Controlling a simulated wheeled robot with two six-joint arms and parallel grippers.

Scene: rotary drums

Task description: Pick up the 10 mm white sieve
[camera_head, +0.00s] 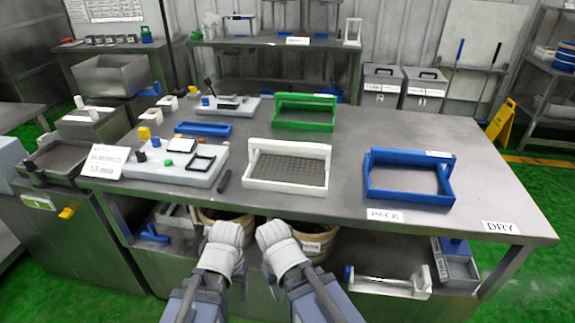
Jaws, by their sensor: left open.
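The white sieve (285,187) lies on the grey table, a shallow white frame with a dark mesh and a raised white handle bar at its back. No mesh size can be read on it. My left gripper (229,231) is at the bottom middle, in front of the table's front edge, open and apart from the sieve. My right gripper (271,233) is just right of it, also in front of the table, and its jaws cannot be made out. Neither gripper touches the sieve.
A blue sieve (408,199) is to the right and a green sieve (303,126) behind. A grey device (160,176) with small parts and a dark handle (223,181) lie to the left. Labels PACK (385,215) and DRY (500,227) mark the front. The table's right end is clear.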

